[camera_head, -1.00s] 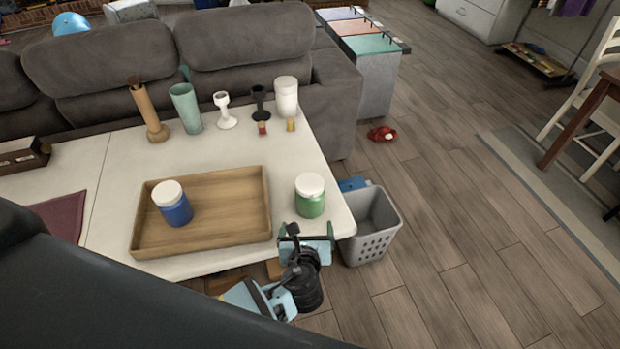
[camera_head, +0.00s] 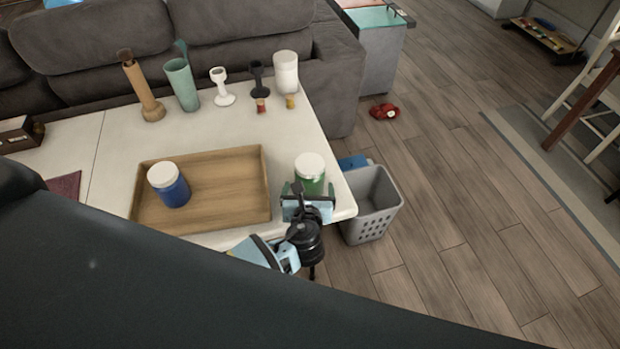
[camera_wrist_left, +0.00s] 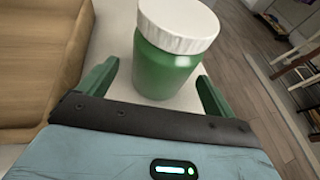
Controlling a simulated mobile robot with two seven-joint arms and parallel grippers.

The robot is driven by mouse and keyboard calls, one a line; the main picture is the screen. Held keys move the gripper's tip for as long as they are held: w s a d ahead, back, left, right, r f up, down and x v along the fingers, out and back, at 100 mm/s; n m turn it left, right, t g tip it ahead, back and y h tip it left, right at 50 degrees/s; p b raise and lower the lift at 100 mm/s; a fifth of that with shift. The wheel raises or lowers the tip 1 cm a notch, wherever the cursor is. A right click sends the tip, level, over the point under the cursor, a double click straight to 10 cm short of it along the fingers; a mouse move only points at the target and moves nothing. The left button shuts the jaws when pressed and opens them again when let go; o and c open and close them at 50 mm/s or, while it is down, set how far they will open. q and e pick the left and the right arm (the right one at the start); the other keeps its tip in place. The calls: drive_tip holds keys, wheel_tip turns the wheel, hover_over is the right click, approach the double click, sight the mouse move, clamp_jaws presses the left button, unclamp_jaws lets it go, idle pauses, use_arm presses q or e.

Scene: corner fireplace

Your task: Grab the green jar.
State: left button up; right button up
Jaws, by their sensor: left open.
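The green jar (camera_head: 310,178) with a white lid stands upright on the white table near its right front corner. My left gripper (camera_head: 308,190) is at the table's front edge, just in front of the jar, and hides its lower part. In the left wrist view the jar (camera_wrist_left: 166,70) stands ahead, between the lines of the two green fingers. The left gripper (camera_wrist_left: 158,85) is open, with a finger on either side of the jar's near side and nothing gripped. My right gripper is not in view.
A wooden tray (camera_head: 235,215) with a blue jar (camera_head: 168,186) lies left of the green jar. Cups and a wooden vase (camera_head: 143,90) stand at the back. A grey basket (camera_head: 372,205) stands on the floor right of the table.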

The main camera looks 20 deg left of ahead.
sight(310, 191)
use_arm(q)
drive_tip(key=x, duration=0.3)
drive_tip(key=shift+w+d+f+b, duration=0.1)
drive_tip(key=shift+w+f+b, duration=0.1)
drive_tip(key=shift+f+b, duration=0.2)
drive_tip(key=shift+w+f, duration=0.1)
drive_tip(key=shift+w, duration=0.25)
drive_tip(key=c, duration=1.2)
